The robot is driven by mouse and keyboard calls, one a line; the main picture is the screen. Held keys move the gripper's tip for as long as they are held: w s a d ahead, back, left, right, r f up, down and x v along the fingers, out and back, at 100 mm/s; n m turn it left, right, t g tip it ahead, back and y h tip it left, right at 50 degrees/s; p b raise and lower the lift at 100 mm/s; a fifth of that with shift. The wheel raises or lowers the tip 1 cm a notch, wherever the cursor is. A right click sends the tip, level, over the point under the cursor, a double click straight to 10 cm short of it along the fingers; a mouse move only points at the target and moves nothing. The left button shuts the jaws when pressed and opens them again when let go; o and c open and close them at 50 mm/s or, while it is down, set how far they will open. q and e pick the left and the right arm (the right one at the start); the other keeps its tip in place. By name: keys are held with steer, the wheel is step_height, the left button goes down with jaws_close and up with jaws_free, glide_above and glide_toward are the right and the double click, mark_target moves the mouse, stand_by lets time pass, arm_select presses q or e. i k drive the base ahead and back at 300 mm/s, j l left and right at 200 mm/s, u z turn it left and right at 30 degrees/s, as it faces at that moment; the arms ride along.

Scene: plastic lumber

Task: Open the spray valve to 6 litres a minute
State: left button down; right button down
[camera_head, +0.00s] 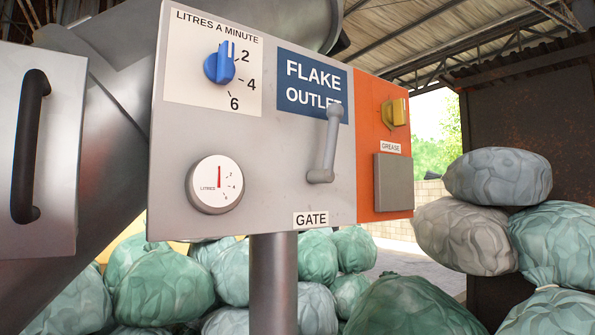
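The blue spray valve knob (219,65) sits on a white dial plate (188,90) headed "LITRES A MINUTE", at the upper left of the grey panel. Marks 2, 4 and 6 run down the dial's right side. The knob's raised grip stands roughly upright, its top end toward the upper part of the dial near the 2; its exact setting is hard to tell. Below it a round white gauge (215,184) marked "LITRES" has a red needle pointing straight up. Neither of my grippers is in view.
A grey lever (327,145) marked "GATE" sticks out right of the knob, partly covering the "FLAKE OUTLET" sign (305,84). A yellow grease knob (395,112) is on the orange section. A black handle (28,146) stands at left. Bulging sacks (165,287) lie below and right.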

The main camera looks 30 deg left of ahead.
mark_target(219, 66)
steer(key=u, duration=1.4)
